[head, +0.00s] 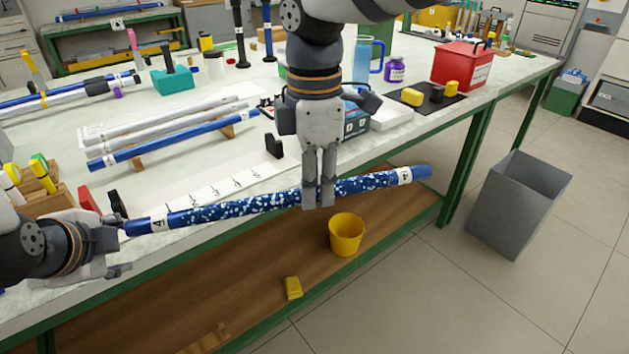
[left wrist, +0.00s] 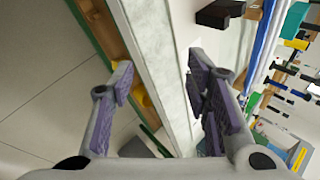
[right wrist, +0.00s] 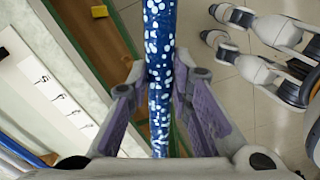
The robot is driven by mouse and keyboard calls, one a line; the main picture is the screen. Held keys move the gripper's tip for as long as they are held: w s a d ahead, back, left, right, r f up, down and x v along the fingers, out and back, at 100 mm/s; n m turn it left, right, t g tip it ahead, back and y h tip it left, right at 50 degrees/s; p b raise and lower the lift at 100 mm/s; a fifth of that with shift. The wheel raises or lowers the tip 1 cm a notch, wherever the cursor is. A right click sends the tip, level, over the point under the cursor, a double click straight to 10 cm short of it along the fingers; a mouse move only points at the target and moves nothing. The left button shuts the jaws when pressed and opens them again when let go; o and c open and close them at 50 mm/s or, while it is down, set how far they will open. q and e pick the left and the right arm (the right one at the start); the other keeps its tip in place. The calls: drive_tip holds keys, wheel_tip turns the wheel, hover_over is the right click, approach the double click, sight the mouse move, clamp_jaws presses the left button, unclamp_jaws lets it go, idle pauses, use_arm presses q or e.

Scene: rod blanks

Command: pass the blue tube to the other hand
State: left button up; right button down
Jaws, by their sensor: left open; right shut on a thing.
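The blue tube (head: 250,204) is speckled white along its middle, with plain blue ends and white labelled bands. It is held in the air along the table's front edge, its left end slightly lower in the head view. My right gripper (head: 318,200) points down and is shut on its speckled middle. The tube also runs between the fingers in the right wrist view (right wrist: 160,70). My left gripper (head: 122,247) is open near the tube's left end. In the left wrist view my left gripper's fingers (left wrist: 160,90) are apart, with no tube seen between them.
On the white table (head: 215,165), a blue rod (head: 165,146) and pale rods lie on wooden supports. A red box (head: 462,66) stands at the back right. A yellow bucket (head: 346,235) stands on the lower shelf; a grey bin (head: 520,205) stands on the floor.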

use_arm(q)
drive_tip(key=s+d+f+n+g+h, duration=0.1)
drive_tip(key=s+d+f+n+g, duration=0.2)
drive_tip(key=s+f, duration=0.45)
drive_tip(key=s+d+f+n+g, duration=0.1)
drive_tip(key=s+f+n+g, duration=0.1)
drive_tip(key=s+f+n, duration=0.6)
drive_tip(key=s+d+f+n+g, duration=0.2)
drive_tip(key=s+f+n+g, duration=0.2)
drive_tip(key=s, duration=1)
wheel_tip(320, 180, down, 3)
drive_tip(key=shift+f+h, duration=0.2)
drive_tip(key=shift+h, duration=0.1)
use_arm(e)
drive_tip(key=shift+a, duration=0.1)
